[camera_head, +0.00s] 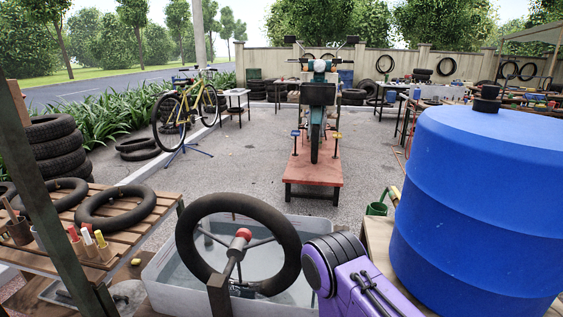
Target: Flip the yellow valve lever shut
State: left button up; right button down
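I cannot make out a yellow valve lever or a compressor cart in the head view. A small yellow piece (337,136) stands at the right side of the red lift platform, too small to identify. Another yellowish piece (395,192) shows beside the left edge of the big blue barrel, partly hidden, and I cannot tell what it is. Neither of my grippers is in view.
The large blue barrel (485,210) fills the right foreground. A grey water tub (170,272) with a black tyre (186,245) stands front centre. A slatted bench (150,228) is at left. A motorbike (317,95) stands on the red platform (312,168). The paving between is clear.

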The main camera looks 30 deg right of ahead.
aim_at(394, 188)
jog(key=z, duration=3.95)
jog(key=i, duration=3.55)
jog(key=u, duration=2.7)
jog(key=i, duration=2.1)
jog(key=u, duration=0.6)
